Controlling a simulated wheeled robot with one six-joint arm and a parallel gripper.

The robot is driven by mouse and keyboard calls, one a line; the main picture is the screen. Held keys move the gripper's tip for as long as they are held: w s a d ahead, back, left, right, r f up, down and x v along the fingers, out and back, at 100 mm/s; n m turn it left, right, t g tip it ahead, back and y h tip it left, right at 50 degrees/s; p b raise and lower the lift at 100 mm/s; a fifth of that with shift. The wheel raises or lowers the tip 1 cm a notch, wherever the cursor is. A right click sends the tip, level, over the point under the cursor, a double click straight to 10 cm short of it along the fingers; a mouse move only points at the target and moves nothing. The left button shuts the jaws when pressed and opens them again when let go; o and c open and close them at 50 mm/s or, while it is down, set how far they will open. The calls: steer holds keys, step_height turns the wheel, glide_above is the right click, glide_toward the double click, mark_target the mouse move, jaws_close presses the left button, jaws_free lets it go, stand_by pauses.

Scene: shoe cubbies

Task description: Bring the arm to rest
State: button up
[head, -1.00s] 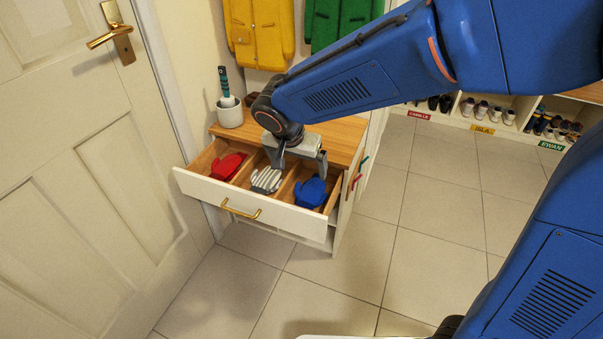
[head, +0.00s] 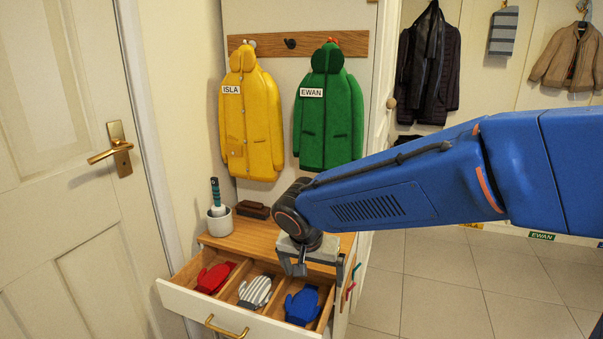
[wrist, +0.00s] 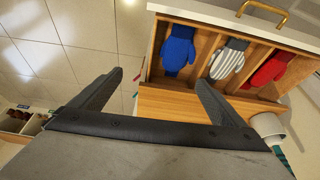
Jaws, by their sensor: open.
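My gripper (head: 308,268) hangs above the back right part of the open drawer in the head view. In the wrist view its two fingers (wrist: 150,92) are spread apart with nothing between them. The open drawer (head: 178,298) has three compartments. A red mitten (head: 214,278) lies in the left one, a grey-and-white striped mitten (head: 255,292) in the middle one and a blue mitten (head: 302,305) in the right one. All three mittens also show in the wrist view, apart from the fingers.
The wooden cabinet top (head: 250,236) holds a cup with a brush (head: 219,218) and a brown brush (head: 254,210). A yellow coat (head: 250,120) and a green coat (head: 329,112) hang above. A closed door (head: 60,200) stands at left. Tiled floor (head: 450,290) is clear at right.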

steer(key=s+d+r, duration=0.3)
steer(key=d, duration=0.7)
steer(key=s+d+n+y, duration=0.1)
steer(key=s+d+n, duration=0.2)
steer(key=s+d, duration=1.3)
steer(key=shift+s+d+n+t, duration=0.2)
steer(key=shift+s+n+t, duration=0.15)
steer(key=shift+s, duration=0.55)
steer(key=shift+r, duration=0.1)
